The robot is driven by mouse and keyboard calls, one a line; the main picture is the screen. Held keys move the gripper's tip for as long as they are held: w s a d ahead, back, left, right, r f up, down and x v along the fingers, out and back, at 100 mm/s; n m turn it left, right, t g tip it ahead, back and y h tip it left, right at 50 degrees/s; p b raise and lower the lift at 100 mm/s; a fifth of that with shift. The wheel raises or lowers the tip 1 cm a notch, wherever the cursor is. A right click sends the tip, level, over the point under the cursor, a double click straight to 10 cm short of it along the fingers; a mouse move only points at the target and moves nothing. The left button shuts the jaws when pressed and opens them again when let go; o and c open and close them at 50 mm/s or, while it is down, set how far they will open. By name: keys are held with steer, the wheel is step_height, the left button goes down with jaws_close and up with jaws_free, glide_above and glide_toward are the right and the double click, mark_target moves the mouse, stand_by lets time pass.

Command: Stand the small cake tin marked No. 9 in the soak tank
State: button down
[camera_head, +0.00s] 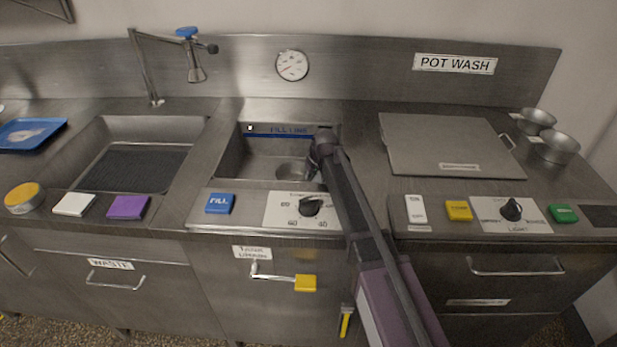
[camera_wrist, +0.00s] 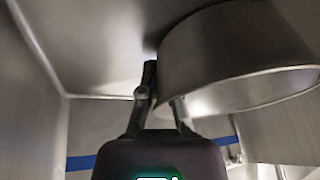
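The soak tank (camera_head: 258,160) is the open steel basin in the middle of the counter, with a blue FILL LINE band on its back wall. A small round metal tin (camera_head: 291,171) is low inside it, toward the right; no No. 9 mark is readable on it. In the wrist view the tin (camera_wrist: 225,55) fills the upper right, its rim toward the bottom of the picture. My gripper (camera_head: 315,160) reaches into the tank beside the tin. In the wrist view my gripper (camera_wrist: 163,85) has one finger outside the tin and one inside its rim, closed on the wall. Contact with the floor is unclear.
A faucet (camera_head: 150,65) and sink (camera_head: 130,165) lie left of the tank. A FILL button (camera_head: 219,203) and dial (camera_head: 311,205) edge its front. A flat lid (camera_head: 450,145) and two small tins (camera_head: 556,148) are at right. My arm crosses the tank's front right edge.

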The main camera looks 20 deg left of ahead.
steer(key=shift+f, duration=0.1)
steer(key=c, duration=0.8)
jaws_free()
steer(key=p+v, duration=1.1)
steer(key=v, duration=0.1)
stand_by(0.7)
